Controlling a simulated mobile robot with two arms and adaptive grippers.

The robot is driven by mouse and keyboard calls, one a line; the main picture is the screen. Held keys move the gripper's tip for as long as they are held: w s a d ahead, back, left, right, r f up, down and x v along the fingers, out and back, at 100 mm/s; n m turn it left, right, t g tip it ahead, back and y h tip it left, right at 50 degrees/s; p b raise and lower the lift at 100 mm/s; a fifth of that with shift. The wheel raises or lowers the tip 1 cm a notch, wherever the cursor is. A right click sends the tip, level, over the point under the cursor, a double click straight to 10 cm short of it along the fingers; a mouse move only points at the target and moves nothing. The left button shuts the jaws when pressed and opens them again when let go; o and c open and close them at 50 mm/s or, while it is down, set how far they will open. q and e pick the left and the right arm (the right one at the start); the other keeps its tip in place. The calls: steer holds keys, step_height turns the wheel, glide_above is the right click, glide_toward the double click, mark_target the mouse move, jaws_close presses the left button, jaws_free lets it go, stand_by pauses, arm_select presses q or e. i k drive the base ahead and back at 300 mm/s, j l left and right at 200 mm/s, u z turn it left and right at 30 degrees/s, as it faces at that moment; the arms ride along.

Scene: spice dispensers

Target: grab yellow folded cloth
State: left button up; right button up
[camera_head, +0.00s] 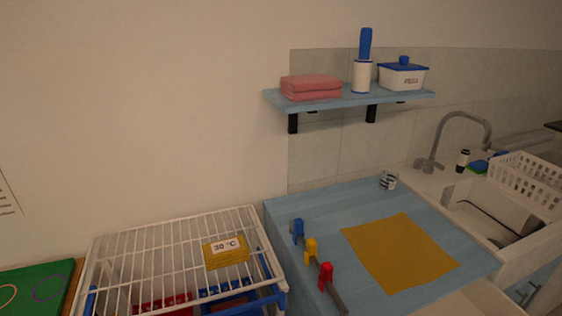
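A flat yellow-ochre cloth (398,252) lies spread out as a square on the blue counter (300,208), right of the middle. It looks like a thin single sheet; I cannot tell any folds. I cannot tell whether this item is a folded cloth. Neither of my grippers is in view, and nothing of mine touches either yellow item.
Blue, yellow and red clips (311,250) sit along a dark bar left of the cloth. A wall shelf (350,101) above carries pink folded cloths (312,87), a blue-handled roller (362,75) and a lidded box (402,76). A sink with faucet (437,150) is right.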

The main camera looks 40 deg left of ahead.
mark_target(234, 251)
steer(key=u, duration=1.55)
